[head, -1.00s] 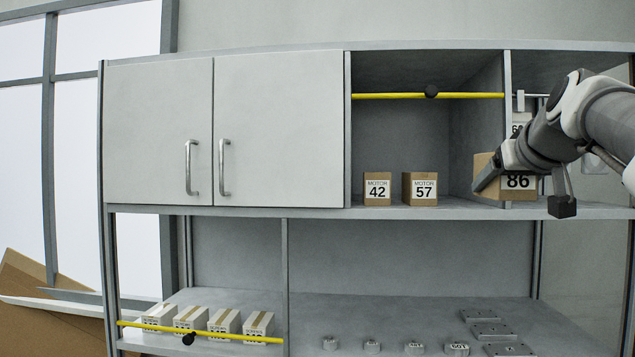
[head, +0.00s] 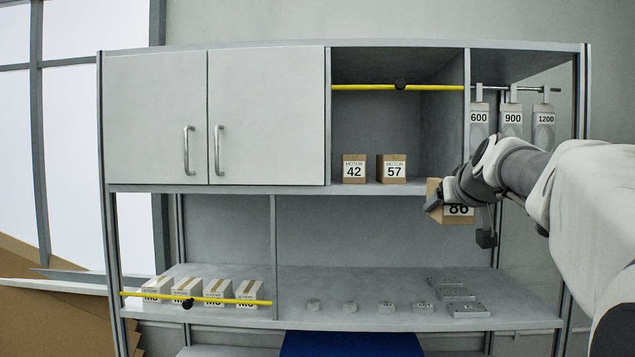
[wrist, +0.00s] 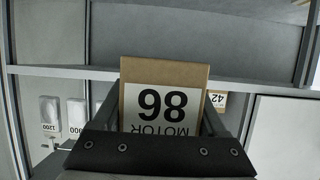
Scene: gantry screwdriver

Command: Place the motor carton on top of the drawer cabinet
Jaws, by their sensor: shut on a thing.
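The motor carton marked 86 (head: 459,211) is a brown box with a white label. My gripper (head: 462,207) is shut on it and holds it in front of the shelving unit, just below the upper shelf's level. In the wrist view the carton (wrist: 165,97) sits between the fingers with its label upside down. Two smaller motor cartons, 42 (head: 354,169) and 57 (head: 391,169), stand on the upper shelf. No drawer cabinet can be made out for certain; a blue surface (head: 350,345) shows at the bottom edge of the head view.
A yellow bar (head: 430,88) crosses the upper bay, and another yellow bar (head: 225,301) crosses the lower left bay before several white boxes. Hanging packs (head: 512,122) are at upper right. Metal parts (head: 466,308) lie on the lower shelf. Closed doors (head: 265,117) are at left.

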